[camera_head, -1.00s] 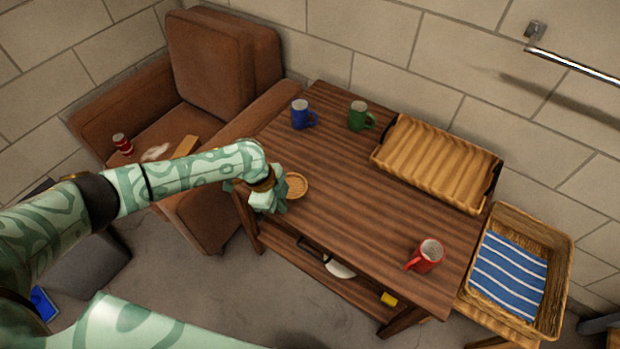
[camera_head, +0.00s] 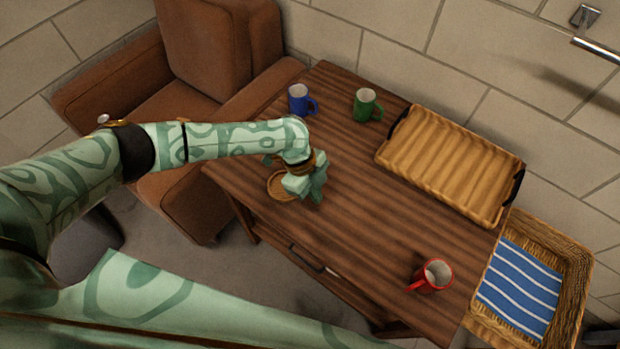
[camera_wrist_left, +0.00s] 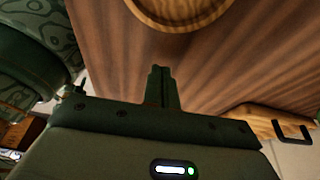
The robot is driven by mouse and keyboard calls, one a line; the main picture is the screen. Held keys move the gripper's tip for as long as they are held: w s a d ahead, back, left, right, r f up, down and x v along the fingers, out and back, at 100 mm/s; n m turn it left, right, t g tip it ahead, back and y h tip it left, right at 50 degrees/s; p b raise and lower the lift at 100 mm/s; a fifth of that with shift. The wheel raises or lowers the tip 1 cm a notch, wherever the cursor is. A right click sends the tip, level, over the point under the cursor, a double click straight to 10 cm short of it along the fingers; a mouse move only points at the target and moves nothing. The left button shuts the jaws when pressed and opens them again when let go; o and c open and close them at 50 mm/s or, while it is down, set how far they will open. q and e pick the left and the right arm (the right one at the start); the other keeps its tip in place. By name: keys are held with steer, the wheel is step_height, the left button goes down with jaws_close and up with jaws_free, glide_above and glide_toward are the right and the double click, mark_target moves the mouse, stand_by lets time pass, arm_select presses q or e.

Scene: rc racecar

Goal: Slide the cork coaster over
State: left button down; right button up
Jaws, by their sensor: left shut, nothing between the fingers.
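The cork coaster (camera_head: 277,187) is a round, tan, rimmed disc lying flat on the left part of the wooden table (camera_head: 345,225). In the head view my left gripper (camera_head: 318,196) is just right of it and partly covers its right side. In the left wrist view the coaster (camera_wrist_left: 182,12) shows at the top edge, cut off by the frame. There the left fingers (camera_wrist_left: 160,72) are shut together and empty, with a strip of bare tabletop between them and the coaster. Whether the fingertips touch the table I cannot tell. My right gripper is out of view.
A blue mug (camera_head: 297,101) and a green mug (camera_head: 365,107) stand at the table's back. A ribbed wicker tray (camera_head: 450,160) lies at the back right. A red mug (camera_head: 434,277) stands near the front right. The table's middle is clear.

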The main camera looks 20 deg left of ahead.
mark_target(267, 173)
arm_select(q)
steer(key=shift+x, duration=1)
steer(key=a, duration=0.1)
steer(key=w+a, duration=0.1)
steer(key=a, duration=0.1)
steer(key=shift+r+b, duration=0.25)
steer(key=shift+b, duration=0.05)
steer(key=shift+a+r, duration=0.1)
steer(key=shift+a, duration=0.45)
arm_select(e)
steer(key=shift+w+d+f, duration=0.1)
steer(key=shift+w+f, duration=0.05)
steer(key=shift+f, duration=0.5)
